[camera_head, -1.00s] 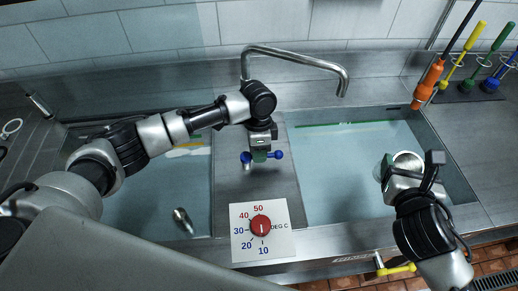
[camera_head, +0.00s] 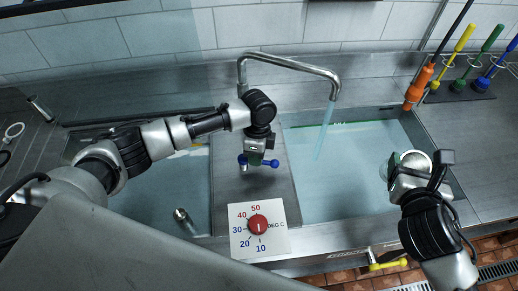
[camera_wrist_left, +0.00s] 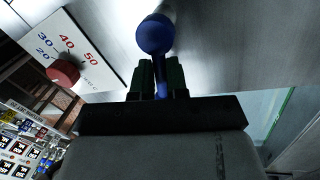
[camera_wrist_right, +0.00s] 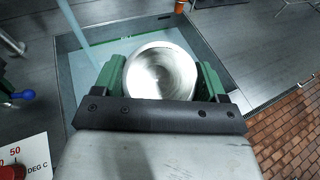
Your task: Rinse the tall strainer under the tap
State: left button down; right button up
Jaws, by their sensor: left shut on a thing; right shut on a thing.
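My left gripper (camera_head: 257,157) is shut on a blue-ended handle (camera_head: 270,163) on the steel strip between the two basins. Its round blue end shows between the fingers in the left wrist view (camera_wrist_left: 155,35). My right gripper (camera_head: 412,177) is shut on the strainer (camera_head: 416,158), a round silvery metal vessel, over the right side of the right basin. Its open mouth faces the right wrist camera (camera_wrist_right: 160,72); its lower part is hidden. The tap (camera_head: 290,61) arches over the basin's back edge. A water stream (camera_head: 325,130) falls from it, left of the strainer and apart from it.
A temperature panel (camera_head: 240,245) with a red knob (camera_head: 258,225) sits in front of the left gripper. A yellow handle (camera_head: 388,265) is at the front edge. Several coloured-handled tools, including an orange one (camera_head: 419,85), stand at back right. The right basin's middle (camera_head: 355,165) is clear.

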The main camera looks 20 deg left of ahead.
pick_arm(q)
jog(key=shift+r, duration=0.1)
pick_arm(e)
jog(key=shift+s+r, duration=0.1)
pick_arm(q)
jog(key=c, duration=1.4)
grip_release()
